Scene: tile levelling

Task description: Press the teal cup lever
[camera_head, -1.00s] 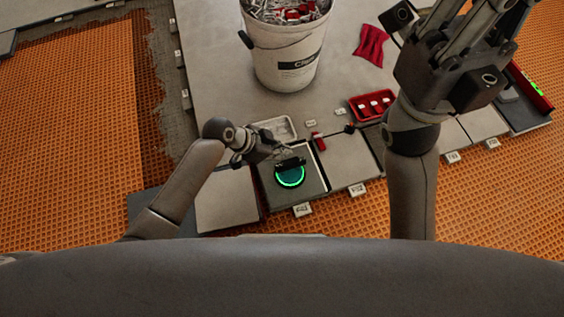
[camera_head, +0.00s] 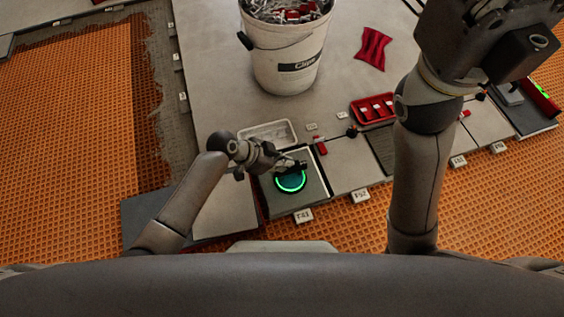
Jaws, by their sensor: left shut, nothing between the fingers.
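A round teal cup (camera_head: 291,184) with a glowing green ring sits on the dark grey tile (camera_head: 312,196) near the front centre. My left gripper (camera_head: 297,167) is shut and empty. It is over the far edge of the cup and hides part of it. I cannot tell whether the fingers touch the cup or its lever. The lever itself is not clear behind the gripper. My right gripper (camera_head: 486,12) is high at the upper right, cut by the top edge, and its fingertips do not show.
A white bucket of clips (camera_head: 285,72) stands behind the cup. A clear tray (camera_head: 267,133) lies just beyond the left gripper. A red tray (camera_head: 374,108) and a red cloth (camera_head: 373,48) lie to the right. Orange matting (camera_head: 70,140) borders the tiles.

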